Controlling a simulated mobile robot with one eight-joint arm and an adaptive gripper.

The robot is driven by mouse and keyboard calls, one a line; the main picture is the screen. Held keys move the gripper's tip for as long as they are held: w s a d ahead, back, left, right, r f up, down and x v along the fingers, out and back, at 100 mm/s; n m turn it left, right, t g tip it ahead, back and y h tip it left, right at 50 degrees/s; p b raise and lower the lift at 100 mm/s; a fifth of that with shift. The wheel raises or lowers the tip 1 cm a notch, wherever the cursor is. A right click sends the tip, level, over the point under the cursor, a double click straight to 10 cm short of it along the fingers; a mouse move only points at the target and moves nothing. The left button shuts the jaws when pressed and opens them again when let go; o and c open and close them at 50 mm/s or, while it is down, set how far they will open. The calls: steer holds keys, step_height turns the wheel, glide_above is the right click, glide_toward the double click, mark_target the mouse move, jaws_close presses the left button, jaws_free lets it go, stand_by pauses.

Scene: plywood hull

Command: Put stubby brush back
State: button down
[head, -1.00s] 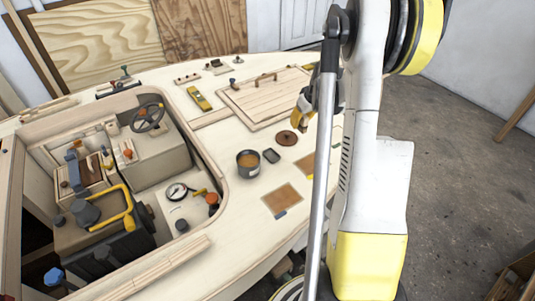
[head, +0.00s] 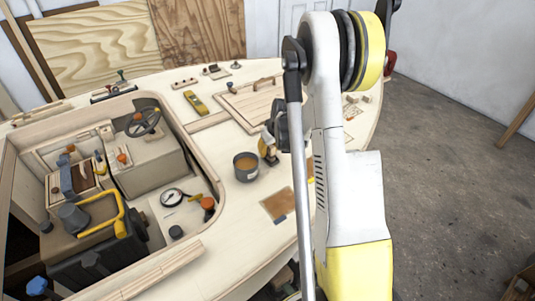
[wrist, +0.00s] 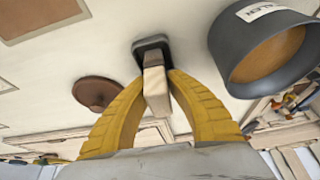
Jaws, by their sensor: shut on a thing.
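My gripper (wrist: 155,98) is shut on the stubby brush (wrist: 156,92), a short pale wooden block-like piece with a darker brown end. In the wrist view the brush's brown end is at a small dark rounded-square holder (wrist: 140,44) on the deck. I cannot tell whether the end sits inside it or just above it. In the head view my gripper (head: 267,150) is low over the deck, just right of the dark pot. The brush is mostly hidden there by the fingers.
The dark pot (head: 246,168) with orange-brown contents stands close beside the gripper; it also fills the right of the wrist view (wrist: 228,50). A brown disc (wrist: 100,92) lies to the left there. A brown square (head: 279,205) lies nearer. The cockpit opening is left.

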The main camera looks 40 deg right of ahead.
steer(key=shift+r, duration=0.1)
steer(key=shift+f, duration=0.3)
steer(key=c, duration=1.4)
jaws_free()
steer(key=shift+r, duration=0.1)
